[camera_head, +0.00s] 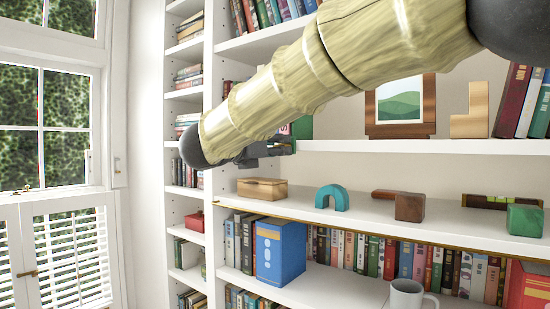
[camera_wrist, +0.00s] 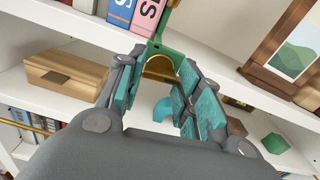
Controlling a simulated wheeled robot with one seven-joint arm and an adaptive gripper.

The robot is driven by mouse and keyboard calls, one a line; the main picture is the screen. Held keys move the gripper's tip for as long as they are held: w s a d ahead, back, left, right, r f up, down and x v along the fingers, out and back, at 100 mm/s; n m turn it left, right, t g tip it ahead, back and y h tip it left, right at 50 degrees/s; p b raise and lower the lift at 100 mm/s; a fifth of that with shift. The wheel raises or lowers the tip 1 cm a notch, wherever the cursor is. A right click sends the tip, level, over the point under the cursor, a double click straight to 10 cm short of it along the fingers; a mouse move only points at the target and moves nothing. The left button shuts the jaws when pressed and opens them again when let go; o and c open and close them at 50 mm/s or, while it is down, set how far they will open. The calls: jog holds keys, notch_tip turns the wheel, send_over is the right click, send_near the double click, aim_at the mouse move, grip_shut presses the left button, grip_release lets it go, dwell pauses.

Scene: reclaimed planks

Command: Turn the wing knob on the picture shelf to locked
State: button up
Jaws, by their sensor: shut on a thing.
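The wing knob (camera_wrist: 160,67) looks like a brass-coloured and green piece at the front of the picture shelf (camera_wrist: 215,62). In the wrist view it sits between the teal-padded fingers of my gripper (camera_wrist: 161,76), which are shut on it. The fingers hide part of it, and its exact turn angle cannot be read. In the head view my gripper (camera_head: 286,147) is at the left part of the picture shelf (camera_head: 440,147), and my arm covers the knob. No locked mark is readable.
A framed picture (camera_head: 400,107) and a wooden block (camera_head: 470,112) stand on the picture shelf. Below are a wooden box (camera_head: 262,189), a teal arch (camera_head: 332,197), a brown block (camera_head: 409,206) and a green block (camera_head: 525,220). A white mug (camera_head: 405,294) stands lower down.

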jog(key=shift+f+n+b, duration=0.4)
jog(key=shift+b, duration=0.6)
jog(key=shift+r+n+b, duration=0.2)
jog(key=shift+n+b, duration=0.9)
jog(key=shift+n, duration=2.85)
jog(key=shift+r+n+b, duration=0.15)
jog(key=shift+n+b, duration=0.95)
jog(key=shift+n, duration=2.85)
jog(key=o, duration=1)
jog(key=shift+w+d, duration=0.1)
jog(key=shift+w, duration=0.05)
jog(key=shift+o, duration=0.2)
